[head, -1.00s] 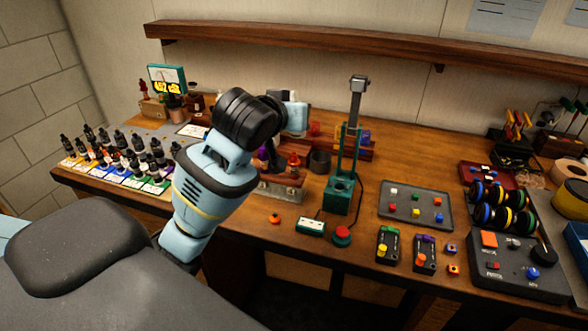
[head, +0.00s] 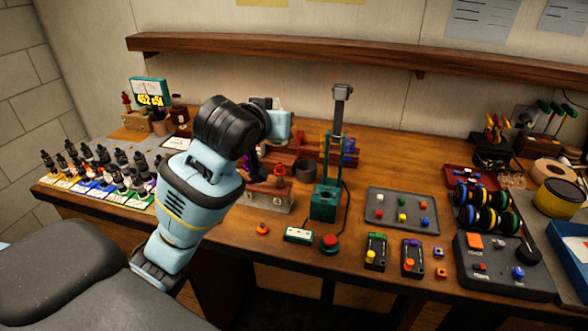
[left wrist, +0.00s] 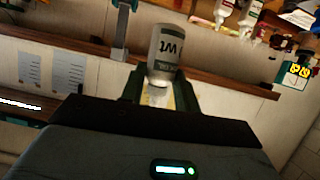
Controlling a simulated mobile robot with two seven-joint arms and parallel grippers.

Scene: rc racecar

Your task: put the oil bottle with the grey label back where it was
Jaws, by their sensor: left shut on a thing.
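An oil bottle with a grey label and dark lettering (left wrist: 165,50) shows in the left wrist view, held between the fingers of my left gripper (left wrist: 160,92). The gripper is shut on it. In the head view my left arm bends over the bench, and its own links mostly hide the gripper and the held bottle. I cannot tell which spot there is empty. My right gripper is in neither view.
A green stand (head: 324,203) rises right of my arm. A grey parts tray (head: 401,211), a control box (head: 500,268) and wheels (head: 480,215) lie further right. A small gauge display (head: 149,92) stands behind the bottles. A wooden shelf (head: 340,58) runs along the wall.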

